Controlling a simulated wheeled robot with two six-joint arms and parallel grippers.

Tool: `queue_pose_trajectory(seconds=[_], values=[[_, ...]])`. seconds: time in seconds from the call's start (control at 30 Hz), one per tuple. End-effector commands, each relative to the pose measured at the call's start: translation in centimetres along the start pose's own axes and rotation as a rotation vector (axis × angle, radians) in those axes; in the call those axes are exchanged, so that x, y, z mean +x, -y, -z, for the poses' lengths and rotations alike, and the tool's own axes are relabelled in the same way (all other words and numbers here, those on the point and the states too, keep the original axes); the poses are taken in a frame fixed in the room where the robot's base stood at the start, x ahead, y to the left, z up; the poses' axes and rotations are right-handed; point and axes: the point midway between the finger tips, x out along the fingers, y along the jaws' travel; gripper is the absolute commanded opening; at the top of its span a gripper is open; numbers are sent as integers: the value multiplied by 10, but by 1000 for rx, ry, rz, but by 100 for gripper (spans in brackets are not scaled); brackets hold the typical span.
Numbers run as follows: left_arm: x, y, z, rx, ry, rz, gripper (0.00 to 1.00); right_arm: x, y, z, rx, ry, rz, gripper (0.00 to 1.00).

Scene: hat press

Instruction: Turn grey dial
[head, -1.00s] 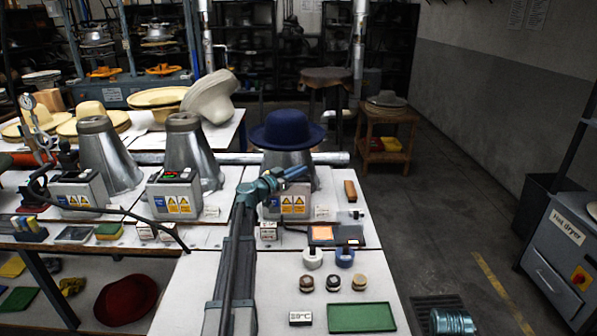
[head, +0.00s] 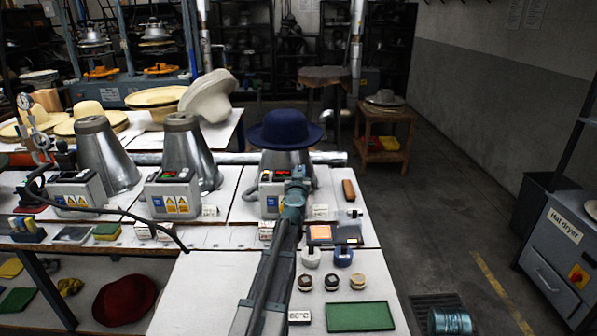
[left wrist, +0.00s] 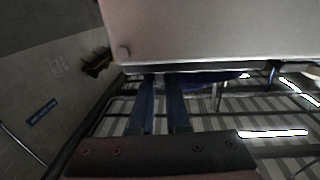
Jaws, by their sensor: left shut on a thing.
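The grey control box (head: 270,200) stands in front of the metal cone under the blue hat (head: 285,128). It has a lit red display and yellow warning labels. My left gripper (head: 298,171) is at the right end of this box and covers part of it. In the left wrist view its two blue fingers (left wrist: 161,100) are close together, shut with a narrow gap, and their tips go out of sight at the edge of a grey panel (left wrist: 210,35). The grey dial is not clearly visible; the fingers and arm hide that spot. My right gripper is not in view.
Two more cones with control boxes (head: 178,192) stand to the left.

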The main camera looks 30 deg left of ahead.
Motion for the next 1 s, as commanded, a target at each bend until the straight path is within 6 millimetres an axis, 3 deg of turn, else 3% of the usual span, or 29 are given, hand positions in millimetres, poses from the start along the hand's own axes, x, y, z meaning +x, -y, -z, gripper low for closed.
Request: queue_pose_trajectory(seconds=[0.6,1.0], values=[[6,-12,0,0,1,548,0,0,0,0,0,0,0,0],[8,-14,0,0,1,792,0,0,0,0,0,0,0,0]])
